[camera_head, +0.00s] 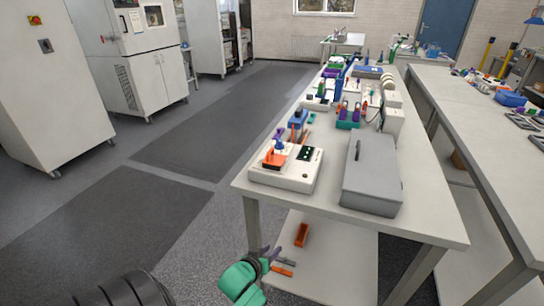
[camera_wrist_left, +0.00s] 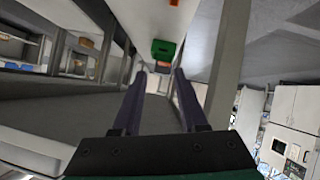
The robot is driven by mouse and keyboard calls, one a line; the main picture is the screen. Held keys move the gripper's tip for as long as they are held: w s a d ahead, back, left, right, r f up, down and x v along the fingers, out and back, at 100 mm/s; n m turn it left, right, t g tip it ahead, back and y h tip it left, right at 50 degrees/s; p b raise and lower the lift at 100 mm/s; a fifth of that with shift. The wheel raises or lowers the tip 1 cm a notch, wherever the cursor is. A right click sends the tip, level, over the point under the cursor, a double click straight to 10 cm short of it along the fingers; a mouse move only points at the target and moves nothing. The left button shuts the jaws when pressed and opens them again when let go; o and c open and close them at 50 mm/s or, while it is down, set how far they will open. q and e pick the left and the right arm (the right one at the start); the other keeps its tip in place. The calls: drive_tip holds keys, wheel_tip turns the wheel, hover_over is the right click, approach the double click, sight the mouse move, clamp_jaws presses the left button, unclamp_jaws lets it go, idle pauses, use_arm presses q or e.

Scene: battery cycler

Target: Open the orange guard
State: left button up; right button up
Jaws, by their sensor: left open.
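The orange guard (camera_head: 273,160) is a small orange piece on top of the white battery cycler (camera_head: 288,179), at the near left corner of the table. It looks lowered, but it is too small to be sure. My left gripper (camera_head: 267,254), with a green body and purple fingers, is below and in front of the table, well apart from the guard. In the left wrist view its two fingers (camera_wrist_left: 158,85) stand apart with nothing between them. My right gripper is not in view.
A grey lidded box (camera_head: 371,185) stands right of the cycler on the white table (camera_head: 437,220). Several coloured items crowd the table farther back. An orange bin (camera_head: 301,235) lies on the lower shelf. The floor left of the table is clear.

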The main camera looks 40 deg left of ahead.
use_arm(q)
wheel_tip(320, 180, up, 13)
drive_tip(key=w+a+n+t+y, duration=0.2)
drive_tip(key=a+t, duration=0.1)
drive_tip(key=n+t+y, duration=0.2)
drive_tip(key=n, duration=0.1)
approach(270, 151)
drive_tip(key=x, duration=0.5)
drive_tip(key=p+x, duration=0.1)
drive_tip(key=x, duration=0.4)
drive_tip(key=shift+w+a+f+p, duration=0.2)
drive_tip(key=shift+w+f+p, duration=0.05)
drive_tip(key=shift+w+p, duration=0.05)
clamp_jaws()
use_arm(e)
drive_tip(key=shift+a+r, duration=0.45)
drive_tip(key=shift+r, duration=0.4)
